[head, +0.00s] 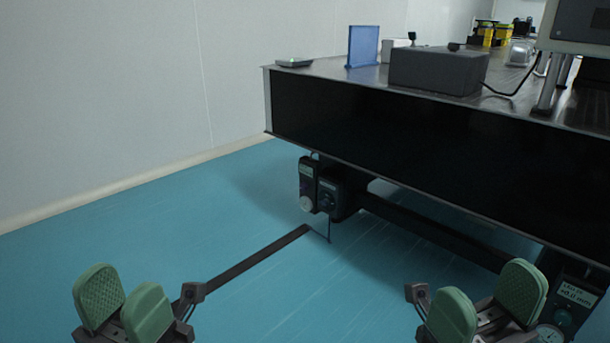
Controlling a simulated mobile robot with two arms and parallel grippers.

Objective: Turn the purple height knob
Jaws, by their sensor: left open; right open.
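I cannot make out a clearly purple knob. Under the optical table's near left corner, a dark leg unit (340,193) carries small boxes and a pale round dial (306,203). A second leg unit (573,298) at the lower right edge has a small lit display and a round gauge, partly cut off by the frame. My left gripper (122,304) is open and empty at the lower left, over the floor and apart from the table. My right gripper (487,304) is open and empty at the lower right, appearing beside the second unit in the picture.
The optical table (420,129) has a deep black side. On it stand a grey box (437,71) with a cable, a blue panel (362,46) and a monitor (577,25). A dark strip (257,259) lies on the blue floor. The floor at left is clear up to the white wall.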

